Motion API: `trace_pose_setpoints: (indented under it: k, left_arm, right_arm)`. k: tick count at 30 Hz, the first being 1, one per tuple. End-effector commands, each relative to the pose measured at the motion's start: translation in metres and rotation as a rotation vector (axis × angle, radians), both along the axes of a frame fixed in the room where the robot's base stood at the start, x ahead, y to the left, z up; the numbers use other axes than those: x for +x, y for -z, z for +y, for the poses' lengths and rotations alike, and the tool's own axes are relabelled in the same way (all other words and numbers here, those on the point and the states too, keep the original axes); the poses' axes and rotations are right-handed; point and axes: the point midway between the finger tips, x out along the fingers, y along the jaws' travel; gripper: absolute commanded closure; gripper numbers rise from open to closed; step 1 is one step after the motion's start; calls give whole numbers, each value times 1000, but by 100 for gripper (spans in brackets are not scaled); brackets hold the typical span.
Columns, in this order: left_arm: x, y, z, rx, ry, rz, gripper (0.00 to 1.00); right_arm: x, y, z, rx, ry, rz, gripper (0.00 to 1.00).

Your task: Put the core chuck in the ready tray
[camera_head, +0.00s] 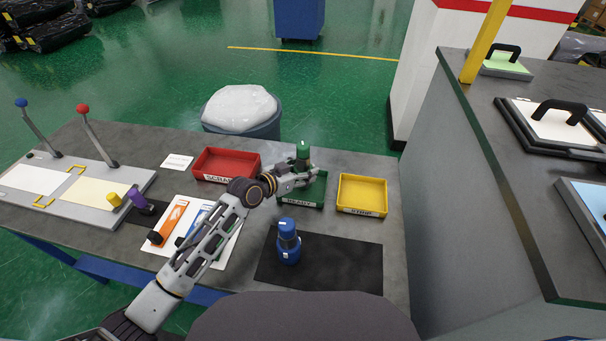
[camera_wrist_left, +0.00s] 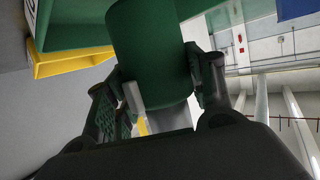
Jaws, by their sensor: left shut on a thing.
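A green cylindrical piece (camera_head: 303,155), which looks like the core chuck, stands upright in my left gripper (camera_head: 302,172). The gripper is shut on it, over the green tray (camera_head: 318,190) marked READY. In the left wrist view the green piece (camera_wrist_left: 150,50) sits between the two fingers (camera_wrist_left: 160,95), with the green tray (camera_wrist_left: 85,22) beside it. I cannot tell whether its base touches the tray floor; the gripper hides it. A similar blue piece (camera_head: 288,240) stands upright on the black mat (camera_head: 340,262). My right gripper is not in view.
A red tray (camera_head: 226,163) lies left of the green tray and a yellow tray (camera_head: 362,195) right of it; the yellow one also shows in the left wrist view (camera_wrist_left: 70,62). Orange and blue tools lie on a white sheet (camera_head: 185,215). A grey cabinet (camera_head: 455,200) rises at right.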

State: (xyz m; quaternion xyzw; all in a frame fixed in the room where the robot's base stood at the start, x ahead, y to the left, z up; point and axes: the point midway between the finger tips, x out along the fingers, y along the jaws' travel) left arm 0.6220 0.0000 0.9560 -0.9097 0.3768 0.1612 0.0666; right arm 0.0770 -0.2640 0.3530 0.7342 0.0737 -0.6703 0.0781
Motion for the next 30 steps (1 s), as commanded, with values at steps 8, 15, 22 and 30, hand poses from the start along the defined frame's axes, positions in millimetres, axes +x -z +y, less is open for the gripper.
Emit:
trace_pose_setpoints:
  k: [8,15,22,30]
  left_arm:
    - [1,17,0,-4,-2,-3,98]
    - [1,17,0,-3,-2,-4,98]
    - [0,22,0,0,-1,0,43]
    - [0,22,0,0,-1,0,25]
  right_arm:
    - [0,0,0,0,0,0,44]
    - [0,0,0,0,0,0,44]
    - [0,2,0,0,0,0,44]
    - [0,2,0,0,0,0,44]
